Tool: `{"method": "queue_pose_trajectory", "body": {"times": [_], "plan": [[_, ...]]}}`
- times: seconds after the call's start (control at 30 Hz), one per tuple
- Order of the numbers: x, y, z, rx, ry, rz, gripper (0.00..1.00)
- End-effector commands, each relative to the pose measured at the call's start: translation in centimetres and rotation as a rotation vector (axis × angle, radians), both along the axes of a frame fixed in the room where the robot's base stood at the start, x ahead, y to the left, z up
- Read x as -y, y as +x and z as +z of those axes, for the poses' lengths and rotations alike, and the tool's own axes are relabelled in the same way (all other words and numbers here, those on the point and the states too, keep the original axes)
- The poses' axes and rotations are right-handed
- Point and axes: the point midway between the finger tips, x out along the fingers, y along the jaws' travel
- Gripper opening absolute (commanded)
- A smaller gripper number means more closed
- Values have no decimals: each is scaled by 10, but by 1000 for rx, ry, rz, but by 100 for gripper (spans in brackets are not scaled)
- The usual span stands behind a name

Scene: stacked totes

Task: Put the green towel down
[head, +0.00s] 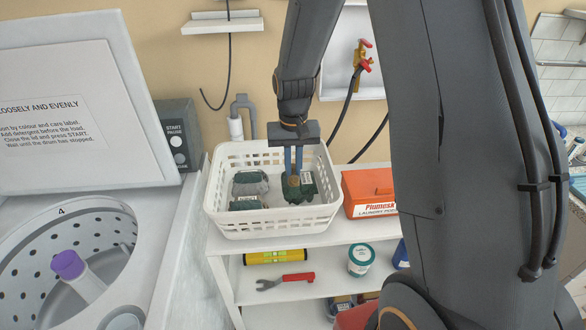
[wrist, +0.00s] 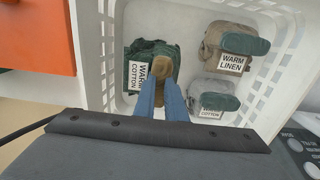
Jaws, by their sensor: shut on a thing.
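The dark green towel (head: 300,191) is inside the right part of the white basket (head: 275,224) in the head view. In the wrist view the green towel (wrist: 150,50) bears a tag with "WARM" and "COTTON". My gripper (head: 293,180) points down into the basket, shut on the green towel. In the wrist view my blue fingers end in brown tips (wrist: 162,75) over the towel's edge. The towel is low in the basket; I cannot tell whether it rests on the floor.
A tan bundle tagged "WARM LINEN" (wrist: 212,52) and a grey bundle tagged "COTTON" (wrist: 208,92) lie in the basket beside the towel. The basket stands on a white shelf unit (head: 300,240). An orange laundry box (head: 370,190) is to its right, an open washer (head: 75,220) to its left.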

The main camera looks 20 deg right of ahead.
Motion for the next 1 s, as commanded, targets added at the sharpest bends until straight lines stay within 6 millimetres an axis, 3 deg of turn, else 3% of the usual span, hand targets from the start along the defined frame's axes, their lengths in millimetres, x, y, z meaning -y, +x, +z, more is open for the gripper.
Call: {"method": "queue_pose_trajectory", "body": {"times": [0.7, 0.73, 0.83, 1.0], "plan": [[0, 0, -12, 0, 0, 0, 0], [0, 0, -12, -1, 0, 0, 14], [0, 0, -12, -1, 0, 0, 29], [0, 0, -12, 0, 0, 0, 29]]}}
